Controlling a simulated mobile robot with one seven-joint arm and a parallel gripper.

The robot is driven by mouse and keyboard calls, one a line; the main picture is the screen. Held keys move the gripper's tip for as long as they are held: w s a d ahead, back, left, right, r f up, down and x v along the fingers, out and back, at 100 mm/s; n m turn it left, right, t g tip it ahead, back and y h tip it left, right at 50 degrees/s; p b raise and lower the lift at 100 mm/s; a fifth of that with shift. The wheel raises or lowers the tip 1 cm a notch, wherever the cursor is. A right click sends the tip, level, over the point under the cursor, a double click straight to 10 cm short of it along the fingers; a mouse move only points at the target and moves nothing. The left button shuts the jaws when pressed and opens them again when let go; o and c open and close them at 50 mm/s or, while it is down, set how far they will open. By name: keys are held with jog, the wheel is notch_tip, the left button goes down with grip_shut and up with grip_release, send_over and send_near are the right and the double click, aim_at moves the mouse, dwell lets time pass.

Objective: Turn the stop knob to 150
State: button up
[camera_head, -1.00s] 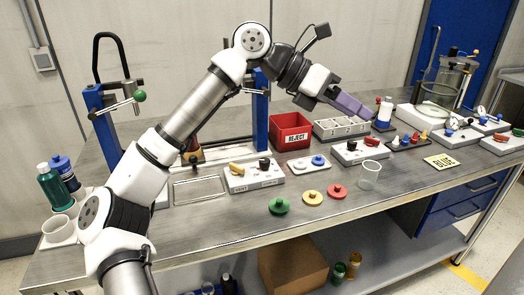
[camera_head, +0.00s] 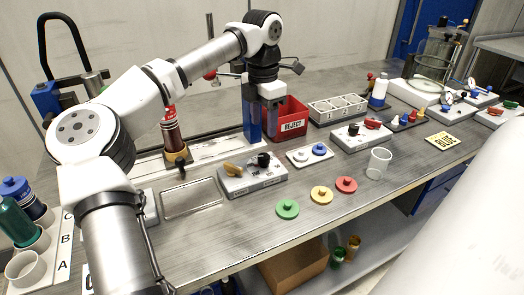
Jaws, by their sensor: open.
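A grey-white panel (camera_head: 253,180) with an orange-yellow lever knob (camera_head: 233,169) and a black knob (camera_head: 264,160) sits mid-bench. A second such panel (camera_head: 358,138), with a black knob (camera_head: 353,129) and a red knob (camera_head: 372,123), stands farther right. The labels are too small to read, so I cannot tell which is the stop knob or its setting. My gripper (camera_head: 266,128) is open and points down, apart from and above the black knob of the nearer panel in the picture. Its fingers overlap a blue post and the reject bin behind.
The red reject bin (camera_head: 292,122) and a grey slotted tray (camera_head: 338,110) stand behind. Green (camera_head: 287,209), yellow (camera_head: 321,195) and red (camera_head: 346,184) knobbed discs and a clear cup (camera_head: 379,163) lie along the front. A small plate with white and blue knobs (camera_head: 311,155) is right of the panel.

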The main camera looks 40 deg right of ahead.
aim_at(264, 156)
notch_tip(264, 156, down, 10)
jog(key=shift+s+f+p, duration=0.1)
jog(key=shift+f+p, duration=0.05)
jog(key=shift+p, duration=0.4)
jog(key=c, duration=1)
